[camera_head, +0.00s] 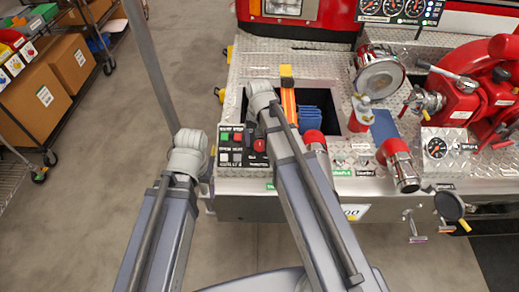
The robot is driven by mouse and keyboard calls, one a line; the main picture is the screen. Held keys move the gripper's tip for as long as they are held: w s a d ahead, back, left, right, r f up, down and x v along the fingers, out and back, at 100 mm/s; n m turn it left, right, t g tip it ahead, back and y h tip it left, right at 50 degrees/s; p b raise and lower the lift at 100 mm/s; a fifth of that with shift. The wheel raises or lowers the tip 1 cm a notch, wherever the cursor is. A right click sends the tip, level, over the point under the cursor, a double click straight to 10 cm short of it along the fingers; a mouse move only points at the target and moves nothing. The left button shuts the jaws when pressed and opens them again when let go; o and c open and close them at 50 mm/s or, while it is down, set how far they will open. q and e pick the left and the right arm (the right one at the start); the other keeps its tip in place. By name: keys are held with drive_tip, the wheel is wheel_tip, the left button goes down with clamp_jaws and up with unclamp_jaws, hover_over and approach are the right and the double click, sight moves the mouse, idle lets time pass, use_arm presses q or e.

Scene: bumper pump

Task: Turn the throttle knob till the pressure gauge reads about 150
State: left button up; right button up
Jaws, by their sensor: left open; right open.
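A control panel (229,158) on the truck's bumper carries green and red buttons and a round red knob (259,145); its labels are too small to tell whether this is the throttle. A round dark-faced gauge (437,148) is set in the deck at the right; its needle cannot be read. My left gripper (188,152) is left of the panel, apart from it. My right gripper (262,98) is above the deck, just behind the panel. Both are open, with their fingers largely hidden by the wrists. My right forearm passes close beside the red knob.
More gauges (392,7) sit on an upper panel. An open bay (340,100) holds orange and blue items. Red valves and pipes (468,90) and a red-collared outlet (398,163) crowd the right. Shelves with boxes (45,85) stand at left; the floor between is clear.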

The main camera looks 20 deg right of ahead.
drive_tip(key=shift+f+b, duration=0.3)
drive_tip(key=shift+f, duration=0.35)
